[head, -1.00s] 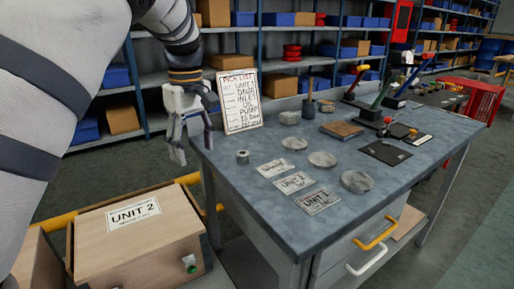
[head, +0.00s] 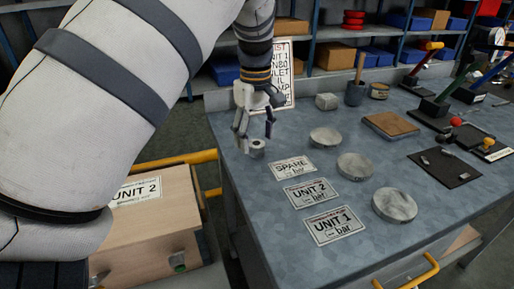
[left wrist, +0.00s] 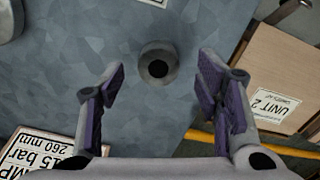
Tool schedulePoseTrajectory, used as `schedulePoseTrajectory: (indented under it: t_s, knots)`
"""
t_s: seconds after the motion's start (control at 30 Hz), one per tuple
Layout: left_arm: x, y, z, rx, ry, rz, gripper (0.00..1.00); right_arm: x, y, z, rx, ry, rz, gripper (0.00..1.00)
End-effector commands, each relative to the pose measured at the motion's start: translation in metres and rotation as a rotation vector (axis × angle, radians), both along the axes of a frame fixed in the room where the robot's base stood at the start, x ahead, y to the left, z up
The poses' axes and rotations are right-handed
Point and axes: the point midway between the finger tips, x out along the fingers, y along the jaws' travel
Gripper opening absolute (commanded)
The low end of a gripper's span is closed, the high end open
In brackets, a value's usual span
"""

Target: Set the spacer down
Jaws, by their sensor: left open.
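The spacer (head: 257,148) is a small grey ring with a dark hole, standing on the blue-grey workbench (head: 290,228) near its left edge. It also shows in the left wrist view (left wrist: 158,64), hole facing the camera, beyond the fingertips and between their lines. My left gripper (head: 255,134) is above and beside the spacer. In the left wrist view its two fingers (left wrist: 163,80) are spread wide with nothing between them. In the head view the fingers partly overlap the spacer's near surroundings. My right gripper is not in view.
Three label cards, SPARE (head: 293,169), UNIT 2 (head: 311,191) and UNIT 1 (head: 334,225), lie right of the spacer beside round grey discs (head: 354,166). A pick-list board (head: 284,75) stands behind the gripper. A UNIT 2 crate (head: 150,225) stands left of the bench.

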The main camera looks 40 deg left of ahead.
Motion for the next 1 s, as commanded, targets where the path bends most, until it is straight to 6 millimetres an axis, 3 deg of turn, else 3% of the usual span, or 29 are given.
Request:
schedulePoseTrajectory:
  t_s: [0.1, 0.33, 0.6, 0.87, 1.0]
  knots:
    - [0.000, 0.000, -0.018, -0.001, 0.001, 0.000, 0.58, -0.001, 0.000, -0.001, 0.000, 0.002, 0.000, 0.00]
    - [0.000, 0.000, -0.020, 0.000, -0.002, 0.000, 0.58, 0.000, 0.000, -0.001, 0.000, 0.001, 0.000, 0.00]
    - [0.000, 0.000, -0.020, 0.000, -0.002, 0.000, 0.00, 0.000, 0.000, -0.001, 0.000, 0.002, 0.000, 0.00]
    - [0.000, 0.000, -0.019, 0.000, -0.003, 0.000, 0.00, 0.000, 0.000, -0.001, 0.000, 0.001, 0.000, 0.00]
    - [0.001, 0.000, -0.007, 0.001, -0.006, -0.001, 0.00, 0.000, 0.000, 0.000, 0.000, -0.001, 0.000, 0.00]
